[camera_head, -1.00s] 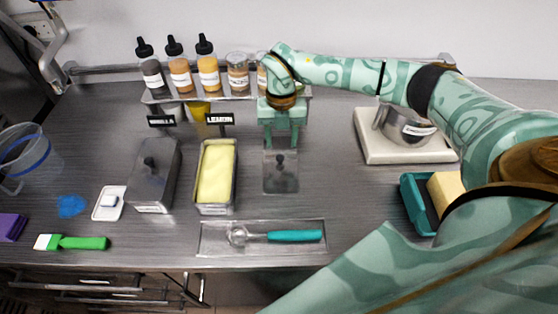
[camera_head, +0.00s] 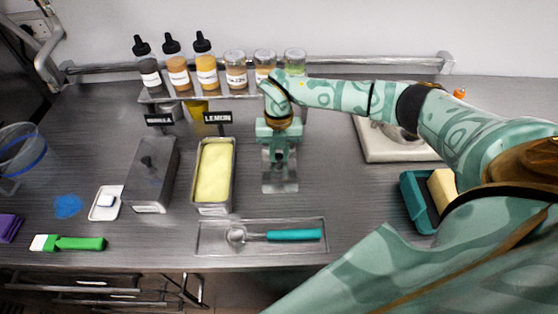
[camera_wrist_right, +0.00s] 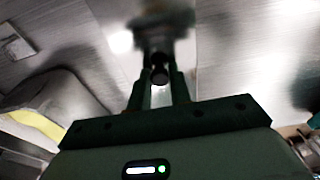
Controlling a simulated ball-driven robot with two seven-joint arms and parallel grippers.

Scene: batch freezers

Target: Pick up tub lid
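The tub lid (camera_head: 281,187) is a grey, see-through plate with a dark knob. It lies flat on the counter to the right of the lemon tub (camera_head: 214,172), partly hidden by my right gripper. My right gripper (camera_head: 279,158) points down over the lid at its knob. In the right wrist view, the two fingers (camera_wrist_right: 159,80) stand on either side of the dark knob (camera_wrist_right: 160,74), with a narrow gap showing, so the gripper looks open around it. The lid is blurred there. My left gripper is out of view.
A lidded vanilla tub (camera_head: 152,176) stands left of the lemon tub. A tray (camera_head: 208,245) with a teal-handled scoop (camera_head: 292,235) lies in front. A rack (camera_head: 225,97) of bottles and jars stands behind, and a scale (camera_head: 378,148) at right.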

